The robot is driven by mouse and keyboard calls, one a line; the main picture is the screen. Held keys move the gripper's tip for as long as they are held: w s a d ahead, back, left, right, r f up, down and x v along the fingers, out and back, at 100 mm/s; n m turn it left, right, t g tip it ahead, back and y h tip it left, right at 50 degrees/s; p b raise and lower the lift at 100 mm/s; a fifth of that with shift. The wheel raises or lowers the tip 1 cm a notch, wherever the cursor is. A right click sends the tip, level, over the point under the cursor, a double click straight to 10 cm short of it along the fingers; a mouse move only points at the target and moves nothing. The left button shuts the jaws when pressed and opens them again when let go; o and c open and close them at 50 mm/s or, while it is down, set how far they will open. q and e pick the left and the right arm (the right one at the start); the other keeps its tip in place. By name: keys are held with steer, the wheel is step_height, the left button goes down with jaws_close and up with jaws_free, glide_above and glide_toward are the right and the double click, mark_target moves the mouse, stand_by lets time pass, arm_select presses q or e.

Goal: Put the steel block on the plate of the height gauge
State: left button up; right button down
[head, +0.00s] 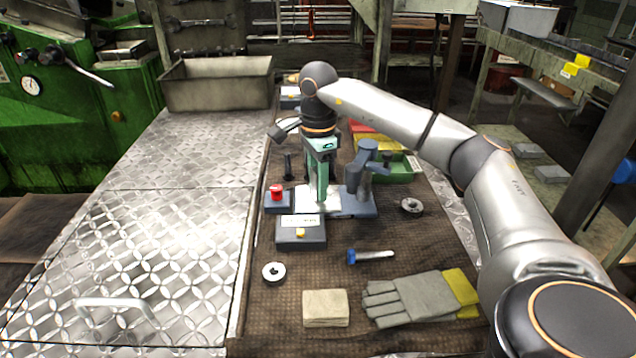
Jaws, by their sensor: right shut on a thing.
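My right gripper (322,196) reaches down from above with its green fingers over the bright plate (307,203) of the height gauge. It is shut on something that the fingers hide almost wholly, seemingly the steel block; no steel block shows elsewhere. I cannot tell whether the held thing touches the plate. The height gauge has a blue-grey base (362,209) and a grey column (366,168) standing just right of the fingers. My left gripper is not in view.
A red button box (277,197) and a grey box with a yellow button (301,238) stand close by. A blue-headed bolt (371,256), metal rings (273,272), a folded cloth (326,308) and gloves (413,299) lie in front. A green bin (402,172) stands behind right.

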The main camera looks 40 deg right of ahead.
steer(key=c, duration=0.5)
jaws_free()
steer(key=shift+f, duration=0.1)
step_height(320, 180, up, 12)
steer(key=shift+r+p, duration=0.2)
steer(key=shift+p, duration=1.05)
